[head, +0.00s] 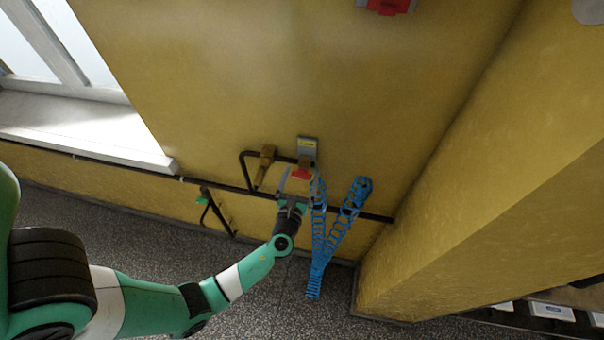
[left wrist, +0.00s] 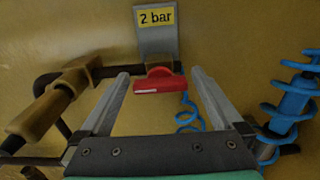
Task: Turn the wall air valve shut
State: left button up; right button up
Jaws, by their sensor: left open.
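The air valve's red handle (head: 301,174) sits on the wall pipework, below a grey plate (head: 308,145). In the left wrist view the red handle (left wrist: 160,85) lies roughly level across the picture, in front of a brass body (left wrist: 160,70). My left gripper (head: 298,178) is open at the valve. In the left wrist view its two fingers (left wrist: 160,76) stand on either side of the handle, with a gap on each side. I cannot tell how deep the handle lies between them. My right gripper is not in view.
A brass fitting (left wrist: 48,102) on black pipe is left of the valve. A blue coiled hose (head: 320,235) hangs close on the right. A yellow wall projection (head: 480,170) stands further right. The upper wall is mostly clear.

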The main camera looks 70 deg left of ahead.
pick_arm(q)
jog(key=c, duration=1.3)
jog(key=shift+n, duration=0.4)
jog(key=n+b, duration=0.2)
jog(key=n, duration=0.1)
jog(key=shift+f+n, duration=0.1)
jog(key=shift+n, duration=0.2)
jog(key=n+b, duration=0.3)
jog(key=n, duration=0.2)
jog(key=n+b, duration=0.2)
jog(key=n, duration=0.2)
jog(key=shift+n+b, duration=0.3)
jog(key=shift+n, duration=0.1)
jog(key=shift+n+b, duration=1)
jog(key=shift+n, duration=0.9)
